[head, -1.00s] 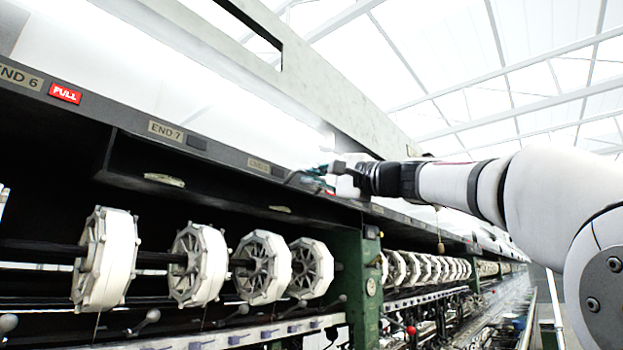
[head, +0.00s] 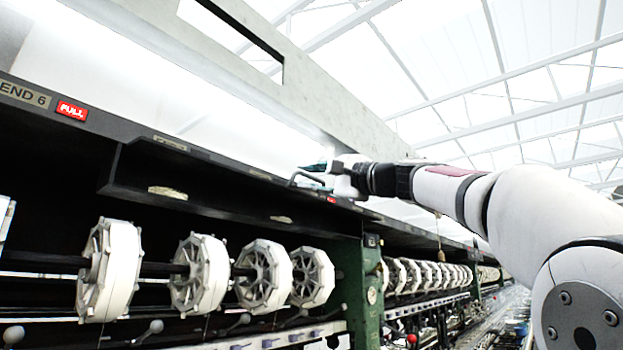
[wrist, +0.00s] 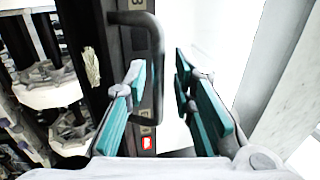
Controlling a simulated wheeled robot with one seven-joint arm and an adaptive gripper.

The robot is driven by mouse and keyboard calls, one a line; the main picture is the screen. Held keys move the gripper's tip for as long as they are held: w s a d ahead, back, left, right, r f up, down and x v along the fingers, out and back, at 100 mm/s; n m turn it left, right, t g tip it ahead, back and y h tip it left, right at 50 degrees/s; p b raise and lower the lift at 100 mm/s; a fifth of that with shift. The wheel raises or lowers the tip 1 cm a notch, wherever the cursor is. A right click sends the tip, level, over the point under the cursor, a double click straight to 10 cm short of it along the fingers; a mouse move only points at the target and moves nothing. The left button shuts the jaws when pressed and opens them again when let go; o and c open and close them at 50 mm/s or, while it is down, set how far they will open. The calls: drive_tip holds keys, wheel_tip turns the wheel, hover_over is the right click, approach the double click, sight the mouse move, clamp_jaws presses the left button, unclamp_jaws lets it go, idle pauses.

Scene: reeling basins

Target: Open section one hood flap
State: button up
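The hood flap (head: 230,168) is a dark panel on the machine's upper front. It stands tilted outward from the fixed band beside it, its label strip (head: 172,143) seen at a steep slant. A black bent-bar handle (head: 302,177) is on the flap's right part. My gripper (head: 328,172) is at this handle. In the wrist view the handle (wrist: 157,62) runs into the gap between my teal-padded fingers (wrist: 165,100), closer to the left one. The fingers are apart. Whether a finger touches the bar is unclear.
White reels (head: 110,270) stand in a row below the flap. A green post (head: 362,285) and more reels (head: 430,275) are at right. A long pale beam (head: 330,110) runs above.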

drive_tip(key=b+v, duration=0.3)
drive_tip(key=v, duration=1.1)
drive_tip(key=shift+w+f, duration=0.1)
idle(0.4)
wheel_tip(320, 180, down, 16)
drive_tip(key=s+a+g+h+b, duration=0.1)
drive_tip(key=s+g+h, duration=0.15)
drive_tip(key=h, duration=0.25)
drive_tip(key=s+d+f+n+g+h, duration=0.1)
drive_tip(key=s+f, duration=0.5)
drive_tip(key=f, duration=0.7)
drive_tip(key=s+d+f+n+g+h+b, duration=0.1)
drive_tip(key=s+d+f+n+h, duration=0.3)
drive_tip(key=f, duration=0.9)
drive_tip(key=s+d+f+n+g+h+b, duration=0.1)
drive_tip(key=s+d+f+n+g+h, duration=0.1)
drive_tip(key=s+d+f+h, duration=0.4)
drive_tip(key=s+f, duration=0.3)
drive_tip(key=f, duration=0.4)
drive_tip(key=shift+n+g, duration=0.3)
drive_tip(key=shift+g, duration=0.05)
